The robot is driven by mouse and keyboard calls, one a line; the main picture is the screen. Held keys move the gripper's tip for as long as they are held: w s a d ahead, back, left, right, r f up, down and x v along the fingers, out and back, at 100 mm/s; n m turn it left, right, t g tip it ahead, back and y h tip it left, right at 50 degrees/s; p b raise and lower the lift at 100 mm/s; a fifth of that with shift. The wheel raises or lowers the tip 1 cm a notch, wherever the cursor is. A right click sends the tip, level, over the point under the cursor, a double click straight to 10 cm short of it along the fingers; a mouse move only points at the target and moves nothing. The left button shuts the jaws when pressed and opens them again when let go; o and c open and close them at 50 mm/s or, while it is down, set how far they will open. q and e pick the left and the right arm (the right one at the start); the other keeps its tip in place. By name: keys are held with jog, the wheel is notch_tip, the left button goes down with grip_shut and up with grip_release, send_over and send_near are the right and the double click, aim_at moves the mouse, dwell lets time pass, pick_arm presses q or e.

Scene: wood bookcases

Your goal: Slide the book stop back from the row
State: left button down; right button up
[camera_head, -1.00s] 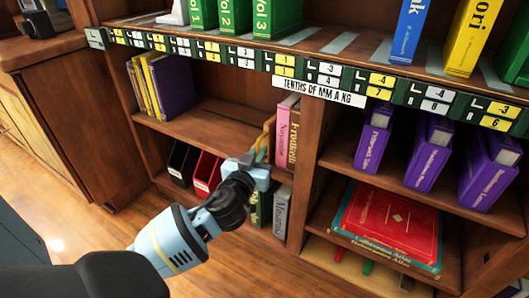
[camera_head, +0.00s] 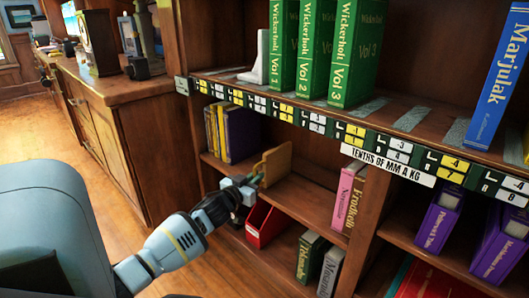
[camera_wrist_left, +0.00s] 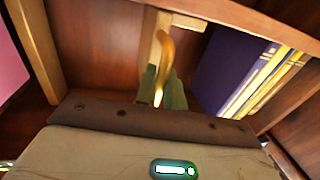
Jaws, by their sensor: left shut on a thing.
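The wooden book stop (camera_head: 277,165) stands upright on the middle shelf, apart from the pink books (camera_head: 346,200) to its right. The purple book (camera_head: 241,134) and yellow books (camera_head: 215,132) are to its left. My left gripper (camera_head: 254,180) is shut on the stop's curved handle. In the left wrist view, the golden handle (camera_wrist_left: 164,62) sits between the greenish fingertips (camera_wrist_left: 162,90), with the stop's pale panel (camera_wrist_left: 152,40) behind. My right gripper is not in view.
Green volumes (camera_head: 313,45) and a white bookend (camera_head: 258,58) stand on the shelf above, over a labelled edge (camera_head: 300,116). A red file box (camera_head: 265,224) and upright books (camera_head: 312,256) are below. Bare shelf (camera_head: 303,198) lies between the stop and the pink books.

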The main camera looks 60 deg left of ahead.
pick_arm(q)
jog(key=shift+s+a, duration=0.1)
jog(key=shift+a, duration=0.15)
jog(key=c, duration=1.6)
grip_release()
jog(key=shift+f, duration=0.1)
jog(key=shift+d, duration=0.1)
jog(key=shift+p+v, duration=1.6)
jog(key=shift+v, duration=2.25)
